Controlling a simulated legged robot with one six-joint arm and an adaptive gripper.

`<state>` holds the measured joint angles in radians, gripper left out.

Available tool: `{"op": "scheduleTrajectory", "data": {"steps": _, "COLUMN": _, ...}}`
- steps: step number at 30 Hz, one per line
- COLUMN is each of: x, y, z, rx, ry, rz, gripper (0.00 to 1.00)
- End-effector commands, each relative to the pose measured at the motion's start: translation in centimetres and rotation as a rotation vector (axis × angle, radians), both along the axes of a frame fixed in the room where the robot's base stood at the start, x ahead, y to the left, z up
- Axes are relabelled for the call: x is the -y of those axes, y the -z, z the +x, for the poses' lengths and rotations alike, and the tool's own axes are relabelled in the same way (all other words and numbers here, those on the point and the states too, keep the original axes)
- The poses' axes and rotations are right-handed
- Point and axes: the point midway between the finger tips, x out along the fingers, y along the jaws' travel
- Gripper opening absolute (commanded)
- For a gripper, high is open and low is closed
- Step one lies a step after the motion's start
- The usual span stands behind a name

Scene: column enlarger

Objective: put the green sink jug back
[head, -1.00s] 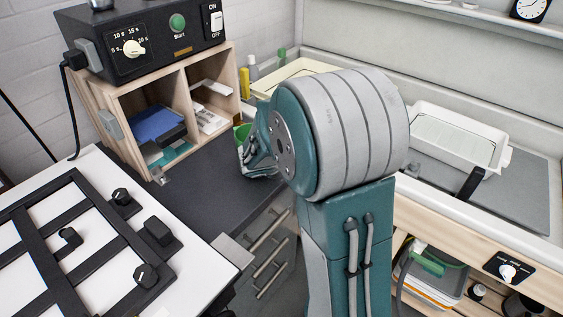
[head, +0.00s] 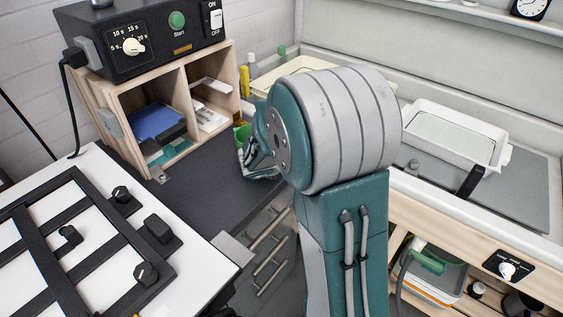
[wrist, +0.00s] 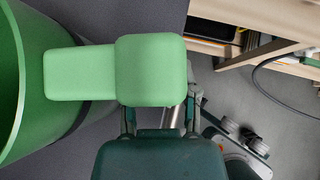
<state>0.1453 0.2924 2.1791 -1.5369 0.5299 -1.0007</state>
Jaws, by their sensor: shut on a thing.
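The green jug (head: 243,133) shows in the head view as a small patch of its rim at the dark counter, partly hidden behind my gripper. In the wrist view the green jug (wrist: 38,120) fills the left edge, with its light green handle (wrist: 110,72) reaching right toward my gripper. My gripper (head: 250,160) is shut on the jug at its handle side; the wrist view shows the finger parts (wrist: 160,122) under the handle's end. The exact finger contact is hidden. I cannot tell whether the jug's base touches the counter.
A wooden shelf unit (head: 186,75) with a black timer box (head: 150,35) stands behind left. The sink's cream tray (head: 300,70) is behind my arm, and a white tray (head: 455,130) lies right. The dark counter (head: 205,185) is clear in front.

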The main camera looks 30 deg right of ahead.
Motion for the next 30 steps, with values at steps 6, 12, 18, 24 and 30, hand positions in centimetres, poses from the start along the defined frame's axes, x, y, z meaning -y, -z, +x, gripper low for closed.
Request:
{"op": "scheduleTrajectory", "data": {"steps": 6, "x": 0.01, "y": 0.2, "z": 0.01, "rx": 0.0, "ry": 0.0, "rz": 0.0, "gripper": 0.0}}
{"op": "scheduleTrajectory", "data": {"steps": 12, "x": 0.0, "y": 0.19, "z": 0.02, "rx": 0.0, "ry": 0.0, "rz": 0.0, "gripper": 0.0}}
{"op": "scheduleTrajectory", "data": {"steps": 18, "x": 0.0, "y": 0.2, "z": 0.01, "rx": 0.0, "ry": 0.0, "rz": 0.0, "gripper": 0.79}}
{"op": "scheduleTrajectory", "data": {"steps": 24, "x": 0.0, "y": 0.21, "z": 0.01, "rx": 0.0, "ry": 0.0, "rz": 0.0, "gripper": 0.79}}
{"op": "scheduleTrajectory", "data": {"steps": 30, "x": -0.01, "y": 0.25, "z": -0.01, "rx": -0.001, "ry": -0.001, "rz": 0.0, "gripper": 0.79}}
